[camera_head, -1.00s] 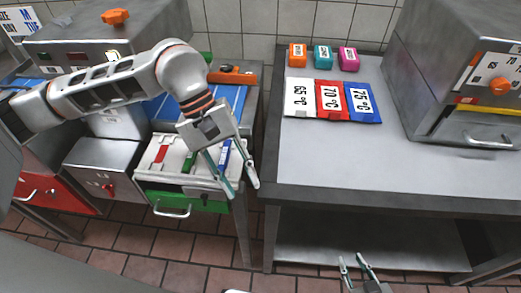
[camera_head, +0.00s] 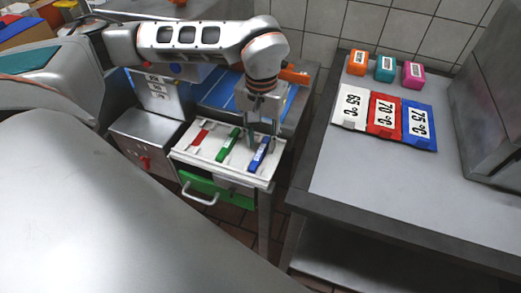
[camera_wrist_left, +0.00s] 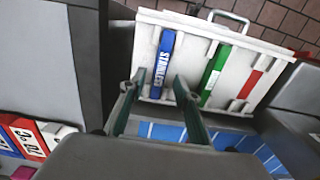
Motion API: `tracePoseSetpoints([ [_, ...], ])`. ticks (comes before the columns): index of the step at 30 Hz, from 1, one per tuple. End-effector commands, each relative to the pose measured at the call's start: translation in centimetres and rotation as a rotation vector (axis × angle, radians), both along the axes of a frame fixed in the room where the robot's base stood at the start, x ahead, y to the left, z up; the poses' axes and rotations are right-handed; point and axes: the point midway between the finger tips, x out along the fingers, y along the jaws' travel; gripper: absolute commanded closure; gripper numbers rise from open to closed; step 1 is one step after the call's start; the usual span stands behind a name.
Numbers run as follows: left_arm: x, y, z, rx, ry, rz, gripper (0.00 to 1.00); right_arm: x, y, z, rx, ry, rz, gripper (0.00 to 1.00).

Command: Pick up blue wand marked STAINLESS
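The blue wand (camera_head: 259,153) lies in the right slot of a white tray (camera_head: 225,173) on the drawer unit. In the left wrist view the blue wand (camera_wrist_left: 163,65) shows its white STAINLESS lettering. My left gripper (camera_head: 262,138) points down over the wand's far end. Its fingers are apart and empty in the left wrist view (camera_wrist_left: 157,86), with the wand's near end between them in the picture. I cannot tell whether they touch it. My right gripper is out of view.
A green wand (camera_head: 228,144) and a red wand (camera_head: 200,134) lie in the same tray. An orange object (camera_head: 294,76) sits behind my left gripper. The right-hand table (camera_head: 375,190) holds temperature cards (camera_head: 384,117) and small coloured blocks; its front is clear.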

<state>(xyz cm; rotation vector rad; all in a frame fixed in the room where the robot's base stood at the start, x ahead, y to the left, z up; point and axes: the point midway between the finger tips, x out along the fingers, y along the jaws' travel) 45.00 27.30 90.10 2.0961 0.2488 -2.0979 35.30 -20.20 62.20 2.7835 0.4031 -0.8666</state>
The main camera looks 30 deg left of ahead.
Motion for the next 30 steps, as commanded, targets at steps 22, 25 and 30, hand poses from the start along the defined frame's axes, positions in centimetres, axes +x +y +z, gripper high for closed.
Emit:
tracePoseSetpoints([
  [22, 0.0, 0.0, -2.0, -0.001, 0.000, 0.000, 1.00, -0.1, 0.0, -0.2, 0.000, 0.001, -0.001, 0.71],
  [25, 0.0, 0.0, -2.0, -0.001, 0.000, 0.000, 1.00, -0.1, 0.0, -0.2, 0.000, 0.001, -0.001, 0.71],
  [30, 0.1, 0.0, -1.7, -0.001, -0.001, 0.000, 1.00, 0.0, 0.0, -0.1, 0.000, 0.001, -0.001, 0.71],
])
